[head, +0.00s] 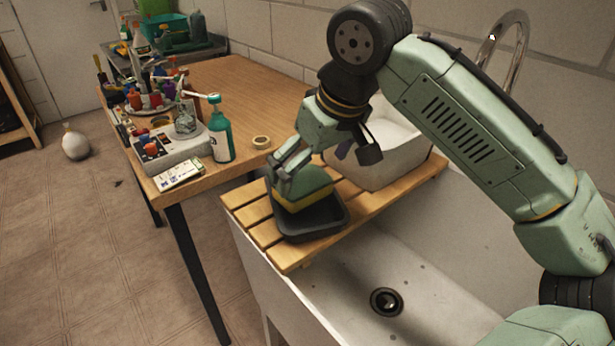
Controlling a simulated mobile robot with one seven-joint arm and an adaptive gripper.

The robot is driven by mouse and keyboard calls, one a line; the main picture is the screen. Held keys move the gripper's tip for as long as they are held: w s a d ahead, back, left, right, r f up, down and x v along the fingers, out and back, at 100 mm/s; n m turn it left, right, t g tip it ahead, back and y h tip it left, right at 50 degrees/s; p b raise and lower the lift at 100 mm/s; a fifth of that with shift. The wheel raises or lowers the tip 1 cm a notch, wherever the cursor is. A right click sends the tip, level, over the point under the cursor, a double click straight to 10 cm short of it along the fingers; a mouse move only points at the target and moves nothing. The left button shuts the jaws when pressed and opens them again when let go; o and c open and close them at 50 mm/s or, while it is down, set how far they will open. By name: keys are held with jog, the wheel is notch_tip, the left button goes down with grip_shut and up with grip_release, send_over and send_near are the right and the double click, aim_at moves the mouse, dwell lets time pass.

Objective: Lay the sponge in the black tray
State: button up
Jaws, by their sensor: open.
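The sponge (305,197), yellow below and green on top, sits in or just over the black tray (312,230). I cannot tell whether its underside touches the tray's floor. The tray stands on a slatted wooden board (243,210) over the sink. My gripper (286,187) points down at the left part of the sponge, its fingers close around or against it. The gripper is open. Its fingers hide part of the sponge's green top.
A white basin (385,150) stands behind the tray on the board. The sink (420,270) lies open in front. A wooden table (245,95) at left holds a green bottle (220,135), a tape roll (262,142) and other clutter.

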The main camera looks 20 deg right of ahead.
jog(key=v, duration=0.9)
